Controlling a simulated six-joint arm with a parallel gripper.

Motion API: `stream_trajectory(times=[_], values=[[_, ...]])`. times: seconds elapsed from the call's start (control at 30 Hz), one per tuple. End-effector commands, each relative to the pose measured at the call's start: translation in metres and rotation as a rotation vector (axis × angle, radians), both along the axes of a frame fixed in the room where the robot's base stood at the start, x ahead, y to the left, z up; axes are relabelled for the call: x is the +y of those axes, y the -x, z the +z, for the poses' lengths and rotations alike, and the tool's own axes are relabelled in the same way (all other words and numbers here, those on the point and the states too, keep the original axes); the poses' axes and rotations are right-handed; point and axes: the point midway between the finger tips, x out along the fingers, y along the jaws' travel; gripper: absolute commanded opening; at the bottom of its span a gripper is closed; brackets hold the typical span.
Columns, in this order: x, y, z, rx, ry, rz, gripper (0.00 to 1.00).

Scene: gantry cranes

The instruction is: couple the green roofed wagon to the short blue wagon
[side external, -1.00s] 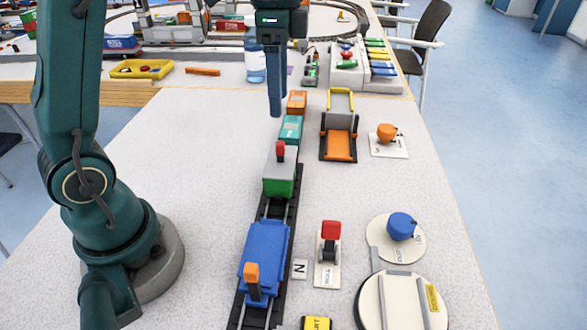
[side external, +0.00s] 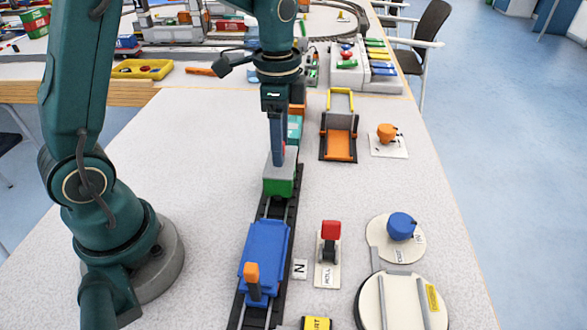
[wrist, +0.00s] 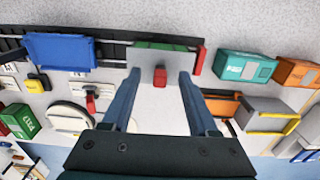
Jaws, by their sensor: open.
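The green wagon (side external: 280,187) with a grey roof stands on the dark track. The short blue wagon (side external: 265,248) stands on the same track nearer the camera, with an orange-topped post at its near end. A stretch of bare track separates the two wagons. My gripper (side external: 279,160) is low over the green wagon's roof and partly hides its red knob. In the wrist view my gripper (wrist: 158,80) is open, with one finger on each side of the red knob (wrist: 160,76). The blue wagon (wrist: 60,52) lies to the left there.
A teal container (wrist: 245,67) and an orange one (wrist: 297,72) stand beyond the green wagon. A red-topped lever (side external: 330,243), a round turntable (side external: 400,303) and a blue knob (side external: 401,226) lie right of the track.

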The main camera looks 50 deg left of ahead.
Motion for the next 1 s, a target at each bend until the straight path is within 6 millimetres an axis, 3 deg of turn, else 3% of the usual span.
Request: stream_trajectory(times=[0.2,0.23,0.37,0.4,1.0], values=[[0.000,0.000,0.000,0.000,0.000,0.000,0.60],[0.000,0.000,0.000,0.000,0.000,0.000,0.52],[0.000,0.000,0.000,0.000,0.000,0.000,0.03],[0.000,0.000,0.000,0.000,0.000,0.000,0.00],[-0.011,0.009,0.001,-0.001,0.001,-0.001,0.00]])
